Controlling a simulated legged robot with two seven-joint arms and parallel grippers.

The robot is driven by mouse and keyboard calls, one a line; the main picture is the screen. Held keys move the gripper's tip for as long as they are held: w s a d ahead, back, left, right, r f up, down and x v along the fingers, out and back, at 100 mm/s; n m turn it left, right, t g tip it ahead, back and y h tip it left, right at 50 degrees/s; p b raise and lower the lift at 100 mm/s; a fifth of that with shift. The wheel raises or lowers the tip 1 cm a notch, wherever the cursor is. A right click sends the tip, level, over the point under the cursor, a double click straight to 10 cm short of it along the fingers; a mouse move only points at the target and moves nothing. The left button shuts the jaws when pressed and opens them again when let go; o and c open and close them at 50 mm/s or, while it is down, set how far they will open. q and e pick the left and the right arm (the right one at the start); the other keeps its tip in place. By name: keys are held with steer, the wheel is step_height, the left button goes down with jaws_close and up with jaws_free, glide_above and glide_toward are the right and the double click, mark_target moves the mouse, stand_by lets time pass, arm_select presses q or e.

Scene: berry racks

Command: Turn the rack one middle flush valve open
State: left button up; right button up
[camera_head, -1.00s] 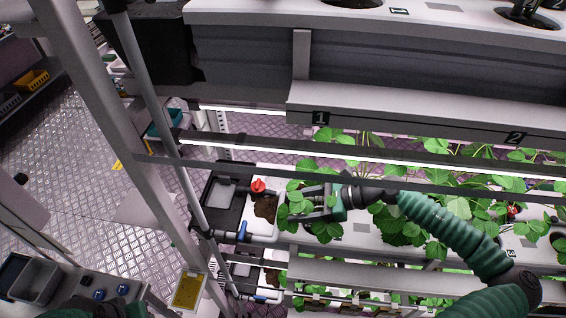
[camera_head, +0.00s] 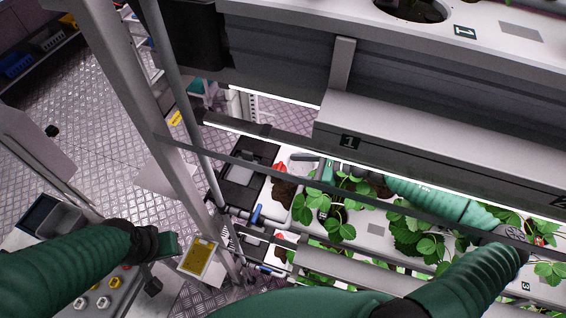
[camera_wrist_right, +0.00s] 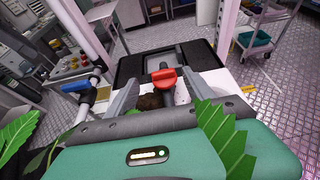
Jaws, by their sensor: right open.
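The red valve handle (camera_head: 279,168) sits on the white pipework at the left end of the rack's middle level, beside the label 1. In the right wrist view the red handle (camera_wrist_right: 164,77) stands ahead, between the lines of my two grey fingers. My right gripper (camera_head: 294,161) is open, just right of the handle, and partly hidden by rack bars and leaves. I cannot tell whether a finger touches the handle. My left gripper (camera_head: 168,245) is at the lower left, away from the valve; its fingers do not show clearly.
A blue valve handle (camera_head: 256,214) is on the pipe below the red one. A black tray (camera_head: 247,172) lies left of the red handle. Strawberry leaves (camera_head: 340,205) surround my right arm. Rack bars cross in front.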

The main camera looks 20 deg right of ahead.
mark_target(281, 168)
steer(key=shift+w+a+f+p, duration=0.15)
steer(key=shift+w+f+p, duration=0.05)
steer(key=shift+w+f, duration=0.25)
steer(key=shift+w+a+f+p, duration=0.2)
steer(key=shift+w+f, duration=0.15)
steer(key=shift+w, duration=0.2)
steer(key=shift+d+f, duration=0.1)
steer(key=shift+s+a, duration=0.1)
steer(key=shift+a, duration=0.95)
steer(key=c, duration=0.4)
steer(key=shift+c, duration=2.3)
steer(key=shift+w+d, duration=0.2)
steer(key=shift+d, duration=0.1)
jaws_close()
arm_select(q)
steer(key=shift+d+r, duration=0.6)
steer(key=shift+r, duration=0.15)
steer(key=shift+a, duration=0.15)
arm_select(e)
steer(key=shift+s+a+f, duration=0.1)
